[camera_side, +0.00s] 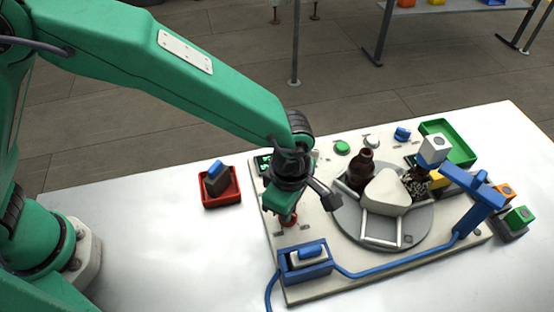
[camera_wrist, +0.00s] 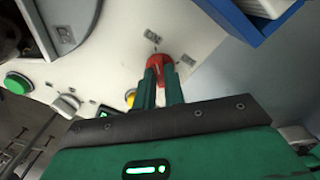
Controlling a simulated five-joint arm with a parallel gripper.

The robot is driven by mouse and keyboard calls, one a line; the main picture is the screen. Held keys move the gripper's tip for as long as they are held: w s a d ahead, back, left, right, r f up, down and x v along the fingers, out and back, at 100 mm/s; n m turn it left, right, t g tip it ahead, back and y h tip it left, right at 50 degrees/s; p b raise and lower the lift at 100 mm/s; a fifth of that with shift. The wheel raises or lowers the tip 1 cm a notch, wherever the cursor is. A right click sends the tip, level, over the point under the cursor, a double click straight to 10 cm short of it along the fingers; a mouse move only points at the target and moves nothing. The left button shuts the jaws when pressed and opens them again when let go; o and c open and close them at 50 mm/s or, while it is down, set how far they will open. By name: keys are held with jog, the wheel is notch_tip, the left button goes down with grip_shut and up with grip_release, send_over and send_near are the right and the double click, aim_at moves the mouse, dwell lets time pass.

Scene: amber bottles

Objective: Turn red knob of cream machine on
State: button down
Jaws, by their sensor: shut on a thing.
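The cream machine (camera_side: 300,266) is a flat panel on the white table, with a round grey turntable on it. Its red knob (camera_wrist: 160,64) shows in the wrist view between and beyond my fingertips, and a sliver of it shows in the side view (camera_side: 294,219). My gripper (camera_wrist: 161,80) points down at the knob and is shut on it. In the side view my gripper (camera_side: 286,216) covers most of the knob.
A brown bottle (camera_side: 361,170) stands on the turntable (camera_side: 412,240). A blue box (camera_side: 306,265) with a pale and blue block is close in front of the knob. A green button (camera_side: 342,147) and white knob (camera_side: 371,141) sit behind. A red tray (camera_side: 222,199) lies left; bare table surrounds it.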

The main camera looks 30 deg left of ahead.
jog(key=shift+r, duration=0.1)
jog(key=c, duration=1.5)
grip_release()
jog(key=shift+r, duration=3.9)
jog(key=shift+a, duration=0.1)
